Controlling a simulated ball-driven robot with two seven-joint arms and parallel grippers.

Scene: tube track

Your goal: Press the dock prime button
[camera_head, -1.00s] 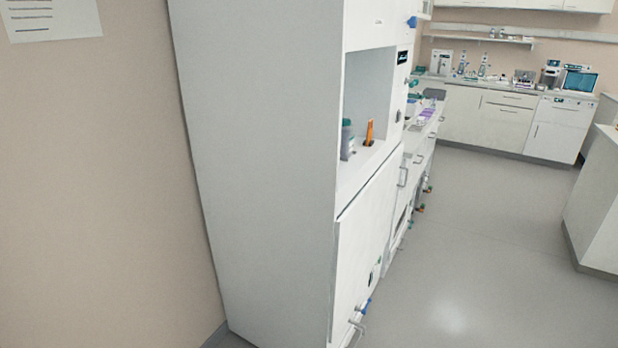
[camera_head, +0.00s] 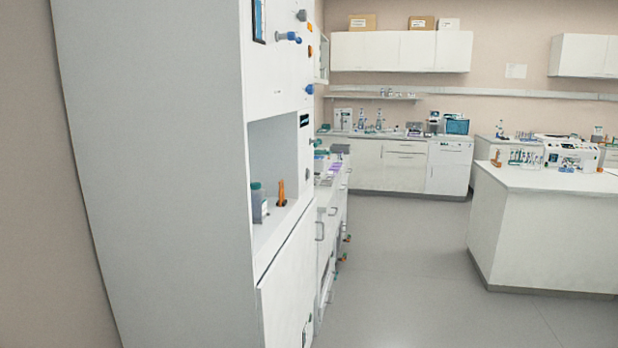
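A tall white cabinet (camera_head: 165,170) fills the left of the head view, seen mostly from its side. Its narrow front shows an open recess holding a grey bottle with a green cap (camera_head: 258,204) and an orange item (camera_head: 281,193). Knobs or valves in blue and orange stick out of the upper front, one blue knob (camera_head: 290,37) among them. A small dark display (camera_head: 304,120) sits beside the recess. I cannot make out a dock or a prime button at this angle. Neither of my grippers is in view.
A long low bench (camera_head: 328,200) continues beyond the cabinet. Open grey floor (camera_head: 395,260) lies to its right. A white island counter (camera_head: 545,225) with equipment stands at the right. Counters (camera_head: 400,165) and wall cabinets (camera_head: 400,51) line the back wall.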

